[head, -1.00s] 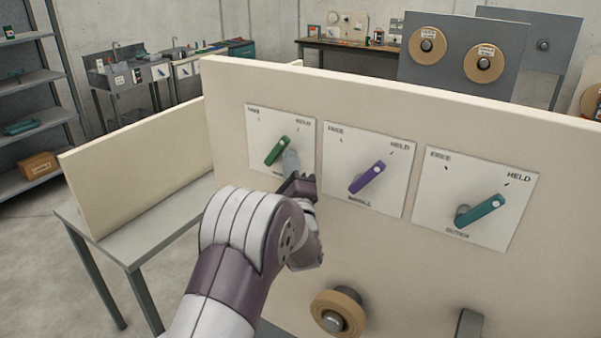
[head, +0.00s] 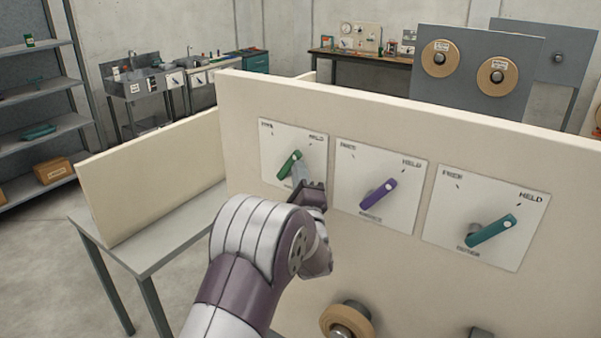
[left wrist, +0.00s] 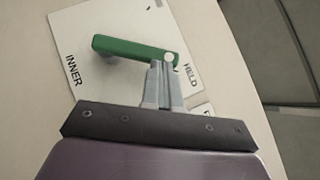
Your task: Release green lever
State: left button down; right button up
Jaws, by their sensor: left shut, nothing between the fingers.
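The green lever (head: 289,165) is on the leftmost white plate of the beige panel. Its white-dotted end points up and right, toward the HELD mark. In the left wrist view, the green lever (left wrist: 135,48) has its dotted end next to the word HELD, and the plate reads INNER. My left gripper (head: 298,170) is shut and empty, with its fingertips at the dotted end of the lever. In the left wrist view, the fingertips (left wrist: 162,70) lie right beside that end; I cannot tell whether they touch. My right gripper is not in view.
A purple lever (head: 378,194) and a teal lever (head: 492,230) are on plates to the right, both pointing toward HELD. A tan roll (head: 346,320) sticks out of the panel below. A low beige board (head: 150,180) stands on the table at left.

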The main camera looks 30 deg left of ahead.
pick_arm(q)
jog(key=shift+r, duration=0.15)
jog(key=a+r+n+g+h+p, duration=0.3)
jog(key=a+n+g+p, duration=0.3)
jog(key=p, duration=1.1)
jog(key=a+n+h, duration=0.1)
jog(key=n, duration=0.2)
jog(key=shift+w+a+r+g+h, duration=0.3)
jog(key=shift+a+r+g+h, duration=0.05)
jog(key=shift+g+h, duration=0.05)
jog(key=shift+a+p, duration=0.1)
jog(key=shift+p, duration=0.2)
